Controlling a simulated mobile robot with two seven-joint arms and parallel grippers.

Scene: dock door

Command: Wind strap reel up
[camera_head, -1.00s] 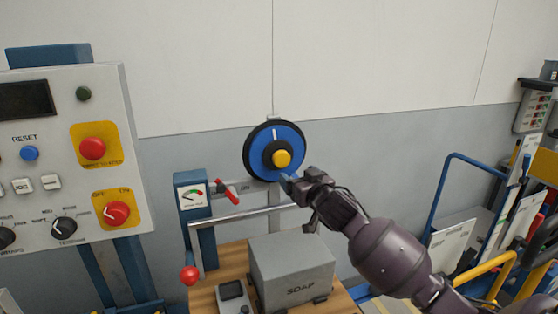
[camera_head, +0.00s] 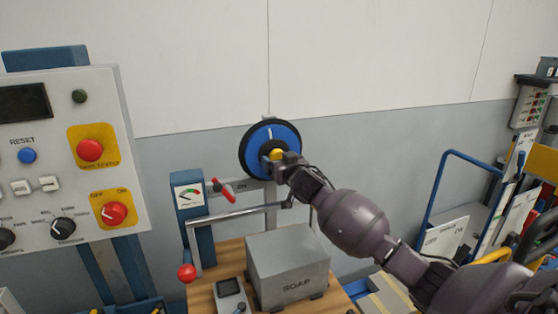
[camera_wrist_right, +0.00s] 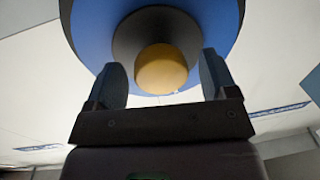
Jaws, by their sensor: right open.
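The strap reel (camera_head: 270,149) is a blue disc with a black rim and a white mark near its top, mounted against the wall. Its yellow knob (camera_head: 276,154) sits at the middle. In the right wrist view the knob (camera_wrist_right: 162,70) stands out from a dark hub on the blue disc (camera_wrist_right: 207,20). My right gripper (camera_head: 279,159) is at the reel's front, partly covering the knob and hub. In the right wrist view its two fingers (camera_wrist_right: 160,80) are open, one on each side of the knob, with gaps showing. My left gripper is not in view.
A grey SOAP box (camera_head: 288,265) stands on a wooden table below the reel. A metal bar (camera_head: 235,215), a red lever (camera_head: 223,190) and a gauge post (camera_head: 189,197) are left of my arm. A control panel (camera_head: 65,150) is further left; a blue-framed cart (camera_head: 440,195) is right.

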